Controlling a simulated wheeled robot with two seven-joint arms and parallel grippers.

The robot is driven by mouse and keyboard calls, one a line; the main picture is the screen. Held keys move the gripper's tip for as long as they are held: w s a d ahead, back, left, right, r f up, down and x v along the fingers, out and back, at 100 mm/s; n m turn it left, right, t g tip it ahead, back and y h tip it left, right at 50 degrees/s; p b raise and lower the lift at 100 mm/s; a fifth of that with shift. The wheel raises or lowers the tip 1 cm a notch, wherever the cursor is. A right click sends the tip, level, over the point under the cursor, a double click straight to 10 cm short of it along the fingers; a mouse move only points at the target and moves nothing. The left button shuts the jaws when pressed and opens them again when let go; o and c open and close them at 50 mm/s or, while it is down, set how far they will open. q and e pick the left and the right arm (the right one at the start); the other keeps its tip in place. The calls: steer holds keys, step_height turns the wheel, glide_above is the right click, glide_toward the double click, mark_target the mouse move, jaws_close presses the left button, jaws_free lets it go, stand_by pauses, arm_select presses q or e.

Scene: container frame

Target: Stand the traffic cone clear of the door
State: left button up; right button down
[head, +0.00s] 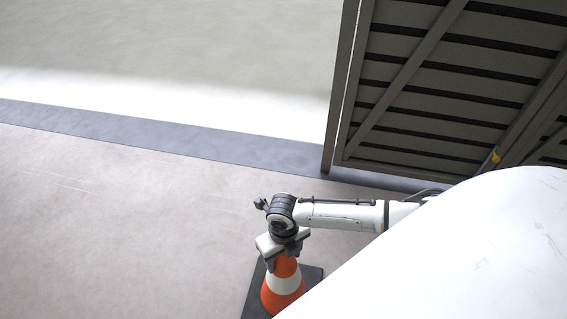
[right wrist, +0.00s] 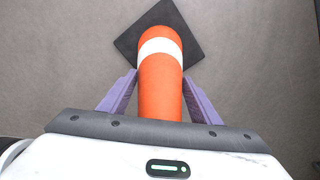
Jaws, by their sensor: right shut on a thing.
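The traffic cone (head: 283,284) is orange with a white band and a dark square base, at the bottom middle of the head view. My right gripper (head: 283,252) is shut on its upper part from above. In the right wrist view the cone (right wrist: 160,73) runs between the two purple fingers (right wrist: 159,88), with its base at the far end. The cone looks about upright; I cannot tell whether its base touches the floor. The dark slatted panel (head: 415,100), seemingly the door, stands at the upper right, apart from the cone. My left gripper is not in view.
A grey-blue strip (head: 170,130) crosses the floor beside the panel's lower corner, with a pale bright area beyond it. The floor (head: 110,220) left of the cone is bare. My white body covers the lower right.

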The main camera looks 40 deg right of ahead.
steer(key=c, duration=0.6)
jaws_free()
steer(key=shift+r, duration=0.4)
step_height(320, 180, up, 10)
steer(key=p, duration=0.4)
steer(key=shift+r, duration=0.25)
steer(key=shift+r+p, duration=0.35)
steer(key=shift+r, duration=0.1)
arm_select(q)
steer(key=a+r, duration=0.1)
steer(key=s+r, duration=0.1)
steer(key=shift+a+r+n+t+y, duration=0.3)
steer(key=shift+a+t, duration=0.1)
arm_select(e)
steer(key=shift+a, duration=0.1)
